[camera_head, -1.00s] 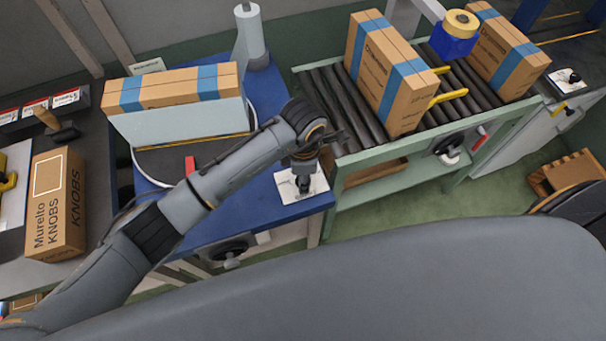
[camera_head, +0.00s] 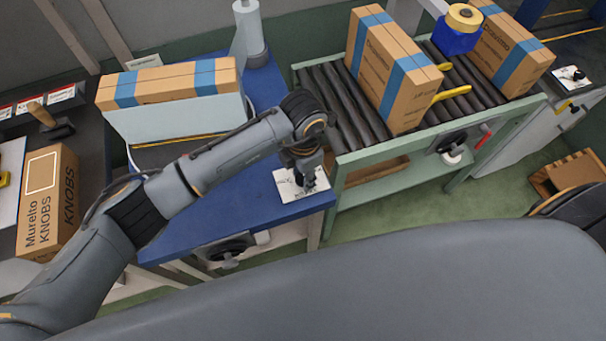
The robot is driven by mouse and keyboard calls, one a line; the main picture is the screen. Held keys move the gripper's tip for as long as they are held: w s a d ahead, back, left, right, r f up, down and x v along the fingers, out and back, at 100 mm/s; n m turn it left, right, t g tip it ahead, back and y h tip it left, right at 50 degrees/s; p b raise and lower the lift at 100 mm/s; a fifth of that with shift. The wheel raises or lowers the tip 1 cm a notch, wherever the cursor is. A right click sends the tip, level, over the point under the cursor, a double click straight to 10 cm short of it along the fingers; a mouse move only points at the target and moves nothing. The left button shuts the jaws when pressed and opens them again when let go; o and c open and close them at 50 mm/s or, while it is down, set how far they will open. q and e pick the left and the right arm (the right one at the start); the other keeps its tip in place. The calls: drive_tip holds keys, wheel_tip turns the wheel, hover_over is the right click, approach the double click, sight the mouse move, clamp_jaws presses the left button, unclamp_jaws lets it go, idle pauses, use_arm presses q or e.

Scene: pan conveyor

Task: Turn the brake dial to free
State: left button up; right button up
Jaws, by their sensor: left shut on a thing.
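A white dial plate (camera_head: 287,190) with dark markings lies on the near right corner of the blue table (camera_head: 262,207). My left gripper (camera_head: 306,184) points down onto this plate and is shut on the dial's knob. The gripper hides most of the knob, so I cannot read which mark it points to. My left arm reaches in from the lower left across the blue table. My right gripper is not in view.
A roller conveyor (camera_head: 333,108) with blue-taped cartons (camera_head: 385,85) stands to the right. Another taped carton (camera_head: 165,83) is at the back of the blue table. A knobs box (camera_head: 45,205) is at left. A handwheel (camera_head: 228,249) sits below the table's front edge.

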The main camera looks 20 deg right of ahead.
use_arm(q)
drive_tip(key=n+b, duration=0.1)
drive_tip(key=n, duration=0.3)
drive_tip(key=shift+f+n+b, duration=0.1)
drive_tip(key=shift+n+b, duration=0.2)
drive_tip(key=shift+b, duration=0.05)
drive_tip(key=n+b, duration=0.1)
drive_tip(key=n, duration=0.3)
drive_tip(key=shift+n, duration=0.3)
drive_tip(key=n+b, duration=0.1)
drive_tip(key=n, duration=0.3)
drive_tip(key=shift+n+b, duration=0.3)
drive_tip(key=shift+b, duration=0.05)
drive_tip(key=n, duration=0.4)
drive_tip(key=shift+n+b, duration=0.3)
drive_tip(key=shift+b, duration=0.05)
drive_tip(key=o, duration=1.2)
drive_tip(key=shift+c, duration=0.2)
